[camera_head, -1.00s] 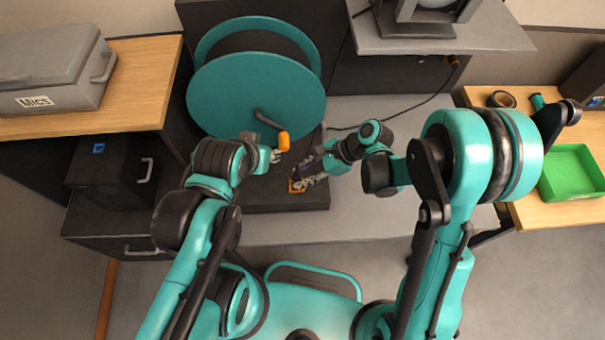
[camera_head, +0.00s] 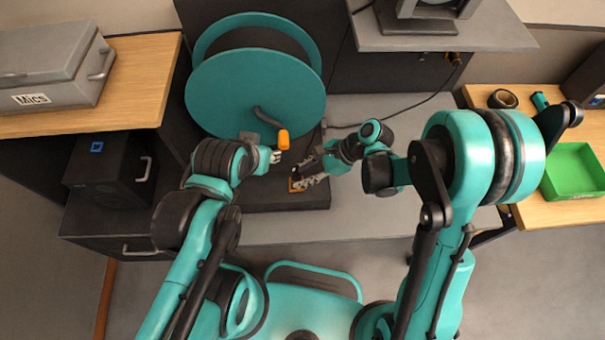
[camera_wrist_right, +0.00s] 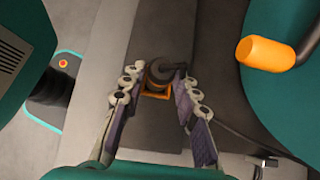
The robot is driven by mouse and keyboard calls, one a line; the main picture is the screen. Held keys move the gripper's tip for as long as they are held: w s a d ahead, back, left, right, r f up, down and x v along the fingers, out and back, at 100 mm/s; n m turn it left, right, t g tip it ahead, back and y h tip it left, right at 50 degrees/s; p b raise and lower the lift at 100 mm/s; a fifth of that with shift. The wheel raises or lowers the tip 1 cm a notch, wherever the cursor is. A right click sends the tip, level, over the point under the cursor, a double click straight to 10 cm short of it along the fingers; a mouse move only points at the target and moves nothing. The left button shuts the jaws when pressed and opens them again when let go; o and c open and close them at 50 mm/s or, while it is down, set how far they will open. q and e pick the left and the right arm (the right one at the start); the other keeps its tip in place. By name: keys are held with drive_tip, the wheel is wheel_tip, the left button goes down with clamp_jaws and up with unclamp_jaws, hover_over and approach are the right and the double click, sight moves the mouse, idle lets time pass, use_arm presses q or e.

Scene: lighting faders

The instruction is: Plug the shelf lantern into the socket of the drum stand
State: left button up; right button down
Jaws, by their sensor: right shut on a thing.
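The shelf lantern (camera_head: 420,12) stands on the grey shelf at the top of the head view, cut off by the edge. A black cable (camera_head: 415,108) runs down from the shelf to the drum stand (camera_head: 275,198). My right gripper (camera_head: 299,183) is low over the stand. In the right wrist view my right gripper (camera_wrist_right: 155,88) is shut on a dark round plug (camera_wrist_right: 160,72). An orange square frame (camera_wrist_right: 157,95), seemingly the socket, lies directly under the plug; I cannot tell how deep the plug sits. My left gripper (camera_head: 274,157) is just below the orange crank handle (camera_head: 283,140), its fingers too small to judge.
The large teal drum (camera_head: 255,95) rises behind both grippers. A grey case (camera_head: 50,70) is at the left. A black box (camera_head: 110,170) stands below it. A green tray (camera_head: 572,170) and a tape roll (camera_head: 502,98) are on the right table.

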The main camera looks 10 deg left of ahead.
idle(0.3)
drive_tip(key=c, duration=1.1)
unclamp_jaws()
drive_tip(key=shift+o, duration=0.2)
drive_tip(key=v, duration=1.2)
